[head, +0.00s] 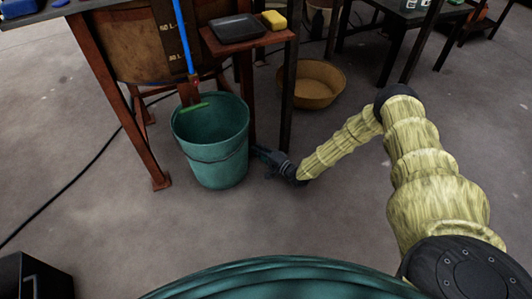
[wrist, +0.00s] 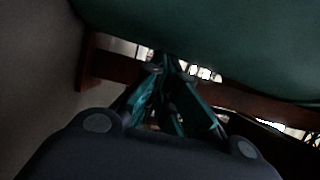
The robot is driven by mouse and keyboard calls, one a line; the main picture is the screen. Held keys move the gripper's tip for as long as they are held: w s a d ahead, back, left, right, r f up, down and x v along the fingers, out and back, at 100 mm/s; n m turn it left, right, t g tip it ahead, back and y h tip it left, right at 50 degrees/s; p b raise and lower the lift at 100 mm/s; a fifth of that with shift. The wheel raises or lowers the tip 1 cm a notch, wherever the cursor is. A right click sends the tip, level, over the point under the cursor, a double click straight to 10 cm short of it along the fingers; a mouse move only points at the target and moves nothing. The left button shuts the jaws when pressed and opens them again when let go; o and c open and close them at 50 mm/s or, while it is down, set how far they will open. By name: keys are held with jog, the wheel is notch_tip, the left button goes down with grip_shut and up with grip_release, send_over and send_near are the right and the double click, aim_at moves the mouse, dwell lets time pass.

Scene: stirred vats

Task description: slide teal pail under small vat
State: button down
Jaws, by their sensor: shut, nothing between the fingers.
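The teal pail (head: 215,155) stands upright on the floor in the head view, at the front of the small vat (head: 140,42). The vat is brown with volume marks and sits in a rusty metal frame.
A frame leg (head: 159,178) stands left of the pail, and a small side table (head: 248,42) holds a black tray and a yellow sponge. A tan basin (head: 313,84) sits on the floor behind my arm. A black hose runs along the left floor. Floor in front of the pail is clear.

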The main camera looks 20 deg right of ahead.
jog(key=shift+w+a, duration=0.15)
jog(key=shift+a, duration=0.25)
jog(key=shift+w+a+b, duration=0.15)
jog(key=shift+w+a, duration=0.15)
jog(key=shift+a, duration=0.55)
jog(key=shift+w+a+b, duration=0.1)
jog(key=shift+w+a, duration=0.2)
jog(key=shift+a, duration=0.6)
jog(key=shift+w+a+b, duration=0.15)
jog(key=shift+w+a, duration=0.15)
jog(key=shift+a, duration=0.55)
